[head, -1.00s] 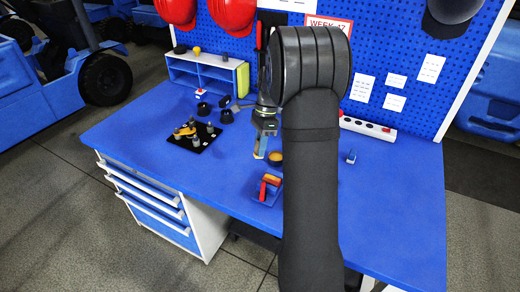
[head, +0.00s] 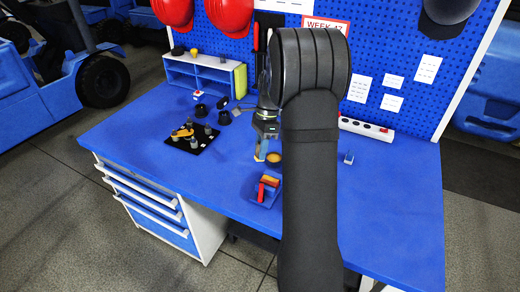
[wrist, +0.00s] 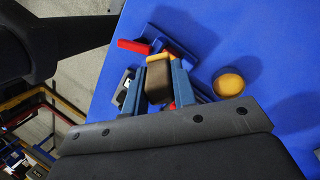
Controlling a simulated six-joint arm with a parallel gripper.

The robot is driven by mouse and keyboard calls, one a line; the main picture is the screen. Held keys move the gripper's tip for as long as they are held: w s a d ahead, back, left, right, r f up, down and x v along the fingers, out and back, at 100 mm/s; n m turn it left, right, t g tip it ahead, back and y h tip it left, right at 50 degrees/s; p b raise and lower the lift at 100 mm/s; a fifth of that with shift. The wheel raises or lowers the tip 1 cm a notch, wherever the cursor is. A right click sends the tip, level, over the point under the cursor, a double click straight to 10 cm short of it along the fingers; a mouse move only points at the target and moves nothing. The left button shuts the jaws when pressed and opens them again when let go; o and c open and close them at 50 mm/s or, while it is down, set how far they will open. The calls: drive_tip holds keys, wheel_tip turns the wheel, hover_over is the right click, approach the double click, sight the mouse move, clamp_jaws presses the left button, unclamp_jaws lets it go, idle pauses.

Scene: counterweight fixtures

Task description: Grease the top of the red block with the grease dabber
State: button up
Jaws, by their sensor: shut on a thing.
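The red block (head: 262,192) is on a small blue fixture (head: 256,199) near the table's front edge, beside an orange piece (head: 271,181). Red also shows at the upper left of the wrist view (wrist: 133,46). My gripper (head: 261,156) points down behind the fixture and to the left of a round yellow pot. In the wrist view its two blue fingers (wrist: 158,88) are shut on a dark brown piece (wrist: 158,78), apparently the grease dabber. The dabber's lower end is hidden, and I cannot tell whether it touches anything.
The round yellow pot (head: 274,158) stands close to my gripper. A black plate (head: 200,147) with grey pegs and a yellow piece lies at the left. A shelf (head: 212,76) and a power strip (head: 367,129) stand at the back. The table's right side is mostly clear.

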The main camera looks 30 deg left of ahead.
drive_tip(key=shift+f, duration=3.45)
drive_tip(key=shift+d+f, duration=0.35)
drive_tip(key=shift+d, duration=3.55)
drive_tip(key=shift+a+r, duration=0.2)
drive_tip(key=shift+a, duration=0.7)
drive_tip(key=shift+a+f, duration=0.15)
drive_tip(key=shift+a, duration=2.9)
drive_tip(key=shift+r, duration=4.1)
drive_tip(key=shift+s, duration=0.15)
